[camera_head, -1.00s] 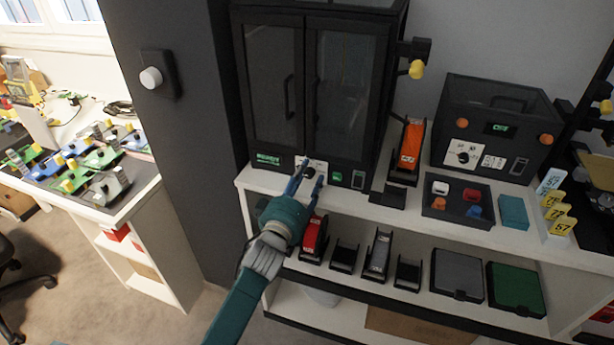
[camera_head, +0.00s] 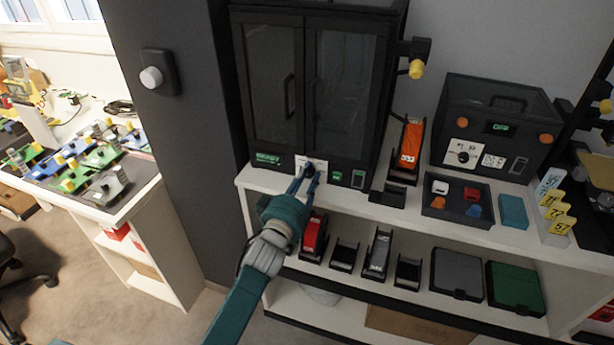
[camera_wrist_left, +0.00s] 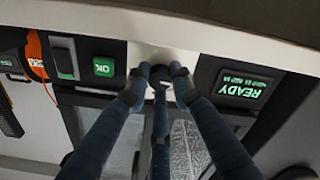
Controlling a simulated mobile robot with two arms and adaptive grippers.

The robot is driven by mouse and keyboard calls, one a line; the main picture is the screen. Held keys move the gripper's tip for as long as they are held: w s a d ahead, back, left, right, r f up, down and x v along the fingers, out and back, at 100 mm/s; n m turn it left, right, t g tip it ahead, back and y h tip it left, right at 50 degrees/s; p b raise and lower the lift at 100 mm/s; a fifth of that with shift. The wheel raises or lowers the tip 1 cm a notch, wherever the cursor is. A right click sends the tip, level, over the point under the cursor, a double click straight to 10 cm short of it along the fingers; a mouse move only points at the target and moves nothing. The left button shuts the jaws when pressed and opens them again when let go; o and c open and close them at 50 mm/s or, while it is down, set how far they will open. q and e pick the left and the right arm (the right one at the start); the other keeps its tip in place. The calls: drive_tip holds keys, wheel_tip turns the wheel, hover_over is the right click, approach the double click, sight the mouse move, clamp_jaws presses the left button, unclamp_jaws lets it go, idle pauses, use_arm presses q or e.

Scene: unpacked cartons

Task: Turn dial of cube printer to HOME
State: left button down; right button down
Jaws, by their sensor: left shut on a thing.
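The cube printer is the tall black cabinet (camera_head: 346,95) with two glazed doors on the white shelf. Its dial (camera_head: 309,168) sits on a white plate low on the front. My left gripper (camera_head: 308,174) is shut on this dial, with fingers on either side. In the left wrist view, upside down, the fingers (camera_wrist_left: 160,80) close around the dark dial (camera_wrist_left: 160,76). The printer's display (camera_wrist_left: 243,85) reads READY, and a green OK button (camera_wrist_left: 103,67) is on the dial's other side. The fingers hide the dial's pointer and most labels. My right gripper is out of view.
A smaller black machine (camera_head: 494,125) with its own dial stands to the right. An orange device (camera_head: 410,145), a tray of coloured pieces (camera_head: 458,212) and a teal block (camera_head: 513,211) stand on the shelf. A dark pillar (camera_head: 190,130) rises at left.

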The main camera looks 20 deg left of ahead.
use_arm(q)
drive_tip(key=m, duration=0.4)
drive_tip(key=shift+p, duration=0.4)
drive_tip(key=m, duration=0.4)
drive_tip(key=shift+m, duration=0.4)
drive_tip(key=m, duration=0.4)
drive_tip(key=shift+m, duration=2)
drive_tip(key=c, duration=1.5)
unclamp_jaws()
drive_tip(key=s, duration=1.2)
drive_tip(key=shift+a, duration=0.2)
